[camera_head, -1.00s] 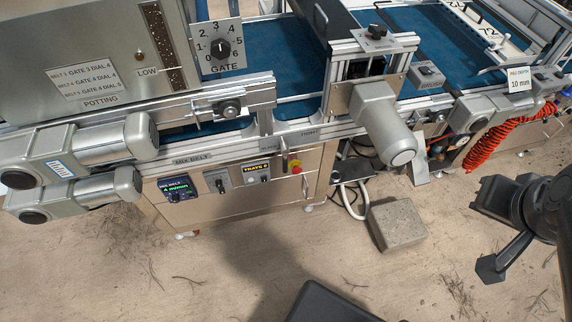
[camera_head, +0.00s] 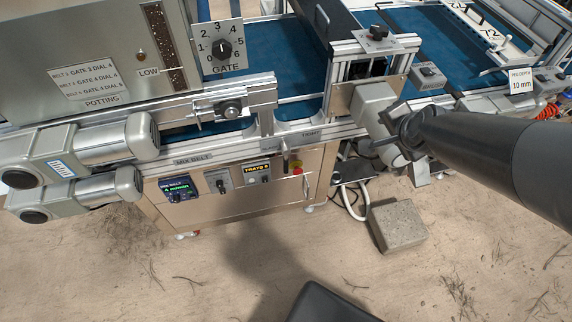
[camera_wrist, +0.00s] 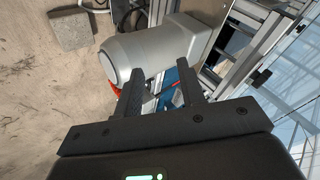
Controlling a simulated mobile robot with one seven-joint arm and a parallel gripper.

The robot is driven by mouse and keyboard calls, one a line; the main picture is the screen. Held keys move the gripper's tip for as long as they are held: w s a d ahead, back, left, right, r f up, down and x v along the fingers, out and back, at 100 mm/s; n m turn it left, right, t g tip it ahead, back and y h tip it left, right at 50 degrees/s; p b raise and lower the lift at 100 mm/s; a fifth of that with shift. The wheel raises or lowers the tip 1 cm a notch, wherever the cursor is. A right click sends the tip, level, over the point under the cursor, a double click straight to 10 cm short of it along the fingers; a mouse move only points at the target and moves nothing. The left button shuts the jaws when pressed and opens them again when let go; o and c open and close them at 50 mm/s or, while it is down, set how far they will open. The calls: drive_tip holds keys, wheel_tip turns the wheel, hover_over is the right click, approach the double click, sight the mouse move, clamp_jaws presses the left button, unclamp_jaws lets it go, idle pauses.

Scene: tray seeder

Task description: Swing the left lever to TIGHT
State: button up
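My gripper (camera_head: 392,130) is well to the right of the lever, in front of the grey motor (camera_head: 372,103). In the wrist view my gripper (camera_wrist: 160,88) is open, its two dark fingers apart with no lever between them. The motor (camera_wrist: 160,48) shows just beyond the fingers; the lever is not recognisable there.
A control panel with the MIX BELT display (camera_head: 179,188) and a red-yellow button (camera_head: 297,167) lies below the rail. Two motors (camera_head: 105,140) jut out at the left. A concrete block (camera_head: 397,225) lies on the floor. The space in front of the panel is free.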

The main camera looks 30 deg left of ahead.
drive_tip(key=w+a+f+m+t, duration=0.1)
drive_tip(key=w+a+f, duration=0.2)
drive_tip(key=a+f, duration=0.6)
drive_tip(key=n+t+y, duration=0.6)
drive_tip(key=n+t, duration=0.1)
drive_tip(key=n, duration=0.6)
approach(286, 167)
drive_tip(key=x, duration=1.1)
drive_tip(key=shift+c, duration=0.6)
clamp_jaws()
